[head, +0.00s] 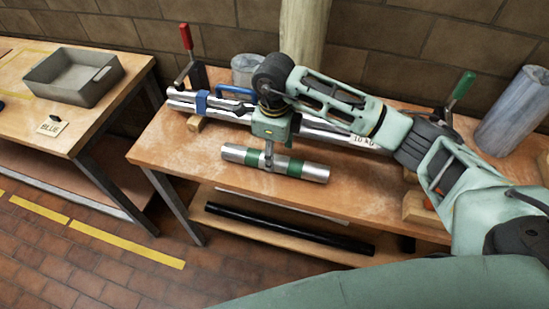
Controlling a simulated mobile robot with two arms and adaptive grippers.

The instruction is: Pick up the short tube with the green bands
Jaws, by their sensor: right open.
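The short silver tube with green bands (310,171) lies along the front of the wooden bench, with one band left of its middle and one right. My right gripper (269,163) points down over the tube's middle, between the two bands. It is open, and its fingers reach to the tube. I cannot tell whether they touch it. The gripper body hides part of the bench and of the mast tubes behind. My left gripper is not in view.
Long silver tubes (226,107) with a blue clamp (202,103) lie behind the short tube. Red-handled (186,37) and green-handled (462,86) clamps stand at the back. A black tube (290,230) lies on the lower shelf. A grey tray (75,74) sits on the left table.

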